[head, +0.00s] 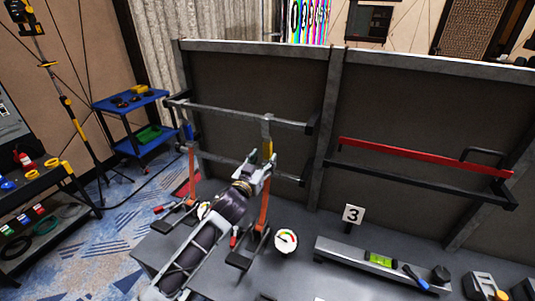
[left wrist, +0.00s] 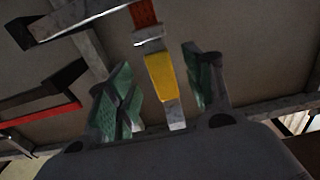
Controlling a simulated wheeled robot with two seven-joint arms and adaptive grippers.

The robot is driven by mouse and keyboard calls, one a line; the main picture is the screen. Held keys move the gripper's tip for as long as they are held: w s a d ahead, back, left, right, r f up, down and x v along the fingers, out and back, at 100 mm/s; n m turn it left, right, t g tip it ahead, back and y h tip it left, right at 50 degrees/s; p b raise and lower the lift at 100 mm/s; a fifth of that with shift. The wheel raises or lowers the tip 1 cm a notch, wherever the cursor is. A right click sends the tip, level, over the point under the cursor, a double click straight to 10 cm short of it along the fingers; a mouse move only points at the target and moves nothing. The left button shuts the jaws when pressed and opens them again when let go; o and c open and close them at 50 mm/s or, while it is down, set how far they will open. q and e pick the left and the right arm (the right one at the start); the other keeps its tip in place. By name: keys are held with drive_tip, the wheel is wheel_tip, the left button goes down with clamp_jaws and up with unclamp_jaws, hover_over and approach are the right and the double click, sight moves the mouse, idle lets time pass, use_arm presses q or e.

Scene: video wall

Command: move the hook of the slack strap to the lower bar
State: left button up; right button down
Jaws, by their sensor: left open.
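Two orange straps run up to the grey metal frame. The right strap (head: 264,208) has a yellow-and-grey hook (head: 267,147), whose top is at the upper bar (head: 225,112). The left strap (head: 193,168) also rises towards this bar. The lower bar (head: 223,160) runs below it. I cannot tell which strap is slack. My right gripper is out of view.
A red bar (head: 420,157) crosses the right panel. A blue cart (head: 130,101) stands left.

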sight(266, 148)
use_arm(q)
drive_tip(key=shift+p+x, duration=0.3)
drive_tip(key=shift+x, duration=1.9)
drive_tip(key=shift+c, duration=0.2)
clamp_jaws()
drive_tip(key=c, duration=0.8)
unclamp_jaws()
drive_tip(key=shift+c, duration=1)
drive_tip(key=shift+r, duration=0.1)
drive_tip(key=shift+r+p, duration=1.5)
drive_tip(key=shift+r, duration=0.05)
drive_tip(key=shift+s+a, duration=0.1)
drive_tip(key=shift+s, duration=0.15)
